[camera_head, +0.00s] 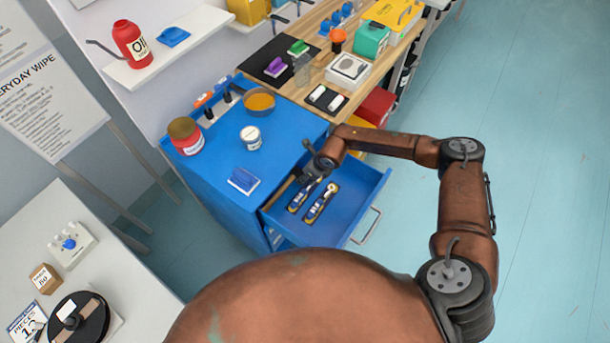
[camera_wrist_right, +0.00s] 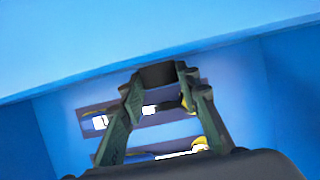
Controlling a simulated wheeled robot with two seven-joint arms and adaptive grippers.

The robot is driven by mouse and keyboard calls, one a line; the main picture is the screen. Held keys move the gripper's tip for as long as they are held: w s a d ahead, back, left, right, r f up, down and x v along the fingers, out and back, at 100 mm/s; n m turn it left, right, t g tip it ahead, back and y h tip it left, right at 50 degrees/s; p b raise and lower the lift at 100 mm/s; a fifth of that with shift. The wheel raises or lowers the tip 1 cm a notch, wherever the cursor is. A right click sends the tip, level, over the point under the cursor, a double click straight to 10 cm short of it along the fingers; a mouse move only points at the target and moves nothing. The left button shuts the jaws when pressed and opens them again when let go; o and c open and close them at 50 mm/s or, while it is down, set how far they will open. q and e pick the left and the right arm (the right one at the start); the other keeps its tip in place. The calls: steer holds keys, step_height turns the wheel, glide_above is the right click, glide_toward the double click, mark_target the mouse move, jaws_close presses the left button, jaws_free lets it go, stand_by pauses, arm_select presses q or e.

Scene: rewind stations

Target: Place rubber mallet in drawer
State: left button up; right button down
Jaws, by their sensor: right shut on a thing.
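The blue drawer (camera_head: 358,205) is pulled open from the blue cabinet. My right gripper (camera_head: 311,178) is over the drawer's inner left part, near the cabinet front. In the right wrist view the gripper (camera_wrist_right: 160,82) has a dark block, the mallet head (camera_wrist_right: 157,75), between its fingertips. A wooden stick, seemingly the mallet's handle (camera_head: 281,192), extends down-left from the gripper in the head view, over the drawer's inner edge. Whether the mallet touches the drawer floor cannot be told. My left gripper is not in view.
Two blue-and-white tools (camera_head: 321,202) lie in the drawer. The drawer's right side looks bare.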

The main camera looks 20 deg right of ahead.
steer(key=shift+f, duration=0.15)
steer(key=c, duration=1.4)
jaws_free()
steer(key=shift+c, duration=0.2)
steer(key=v, duration=1.2)
steer(key=shift+p, duration=0.45)
